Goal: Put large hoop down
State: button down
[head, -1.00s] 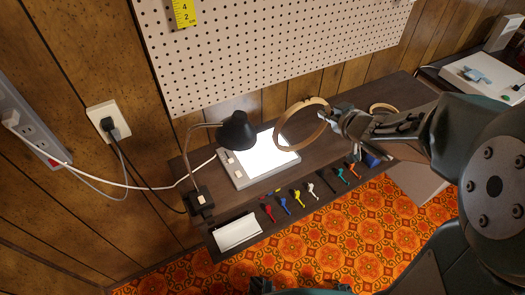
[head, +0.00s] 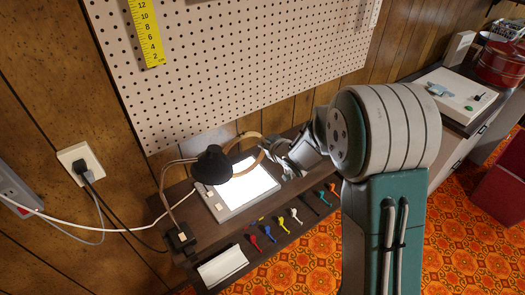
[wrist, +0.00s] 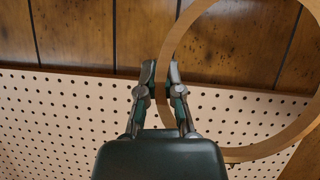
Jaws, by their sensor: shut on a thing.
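My gripper (head: 270,146) is shut on the rim of the large hoop (head: 263,153), a thin pale wooden ring. The hoop is tilted up and held in the air, over the back of the glowing light pad (head: 255,186) in the head view. The black lamp head (head: 212,163) covers part of the hoop there; I cannot tell if they touch. In the wrist view, the fingertips (wrist: 161,76) pinch the left side of the hoop (wrist: 172,48), with the wood wall and pegboard behind.
A pegboard (head: 250,60) stands behind. A white machine (head: 455,97) is on the right counter. My arm hides the bench's right part.

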notch_tip(320, 180, down, 4)
jog(key=shift+w+a+r, duration=0.15)
jog(key=shift+r, duration=0.05)
jog(key=c, duration=0.8)
grip_release()
jog(key=v, duration=1.2)
